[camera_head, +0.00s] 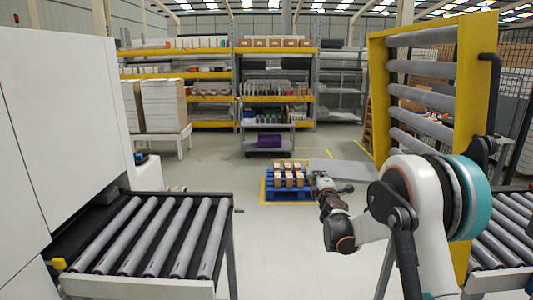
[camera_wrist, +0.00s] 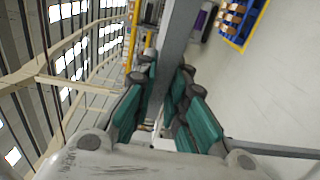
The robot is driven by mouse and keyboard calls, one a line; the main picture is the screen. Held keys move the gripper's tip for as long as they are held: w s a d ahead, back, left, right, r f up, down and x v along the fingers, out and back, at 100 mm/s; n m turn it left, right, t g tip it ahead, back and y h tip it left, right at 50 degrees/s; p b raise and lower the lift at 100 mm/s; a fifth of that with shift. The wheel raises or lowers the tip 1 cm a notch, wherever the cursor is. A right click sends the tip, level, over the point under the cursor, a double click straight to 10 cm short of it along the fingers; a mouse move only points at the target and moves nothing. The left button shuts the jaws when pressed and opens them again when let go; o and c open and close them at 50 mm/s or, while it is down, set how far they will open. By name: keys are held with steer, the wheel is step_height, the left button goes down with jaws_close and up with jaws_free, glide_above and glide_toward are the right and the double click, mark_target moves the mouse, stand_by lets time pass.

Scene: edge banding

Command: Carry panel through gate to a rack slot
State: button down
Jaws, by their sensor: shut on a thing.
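My gripper (camera_head: 326,186) is stretched out ahead, shut on a thin grey panel (camera_head: 345,171). In the wrist view the panel (camera_wrist: 178,38) shows edge-on between the teal-padded fingers of my gripper (camera_wrist: 166,66). In the head view it looks flat and reaches to the right, above the floor. The gate (camera_head: 376,90), a yellow frame with grey rollers, stands raised upright at the right, close to my arm. A grey rack (camera_head: 236,85) with yellow beams stands at the back. Its middle level holds a row of upright dividers; single slots are too small to tell.
A roller conveyor (camera_head: 225,230) lies at the front left beside a white machine (camera_head: 60,100); another conveyor (camera_head: 510,228) is at the right. A blue pallet (camera_head: 270,193) with cartons sits on the floor near my gripper. A grey trolley (camera_head: 263,153) stands before the rack.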

mark_target(311, 159)
steer(key=w, duration=1.8)
steer(key=shift+s, duration=0.1)
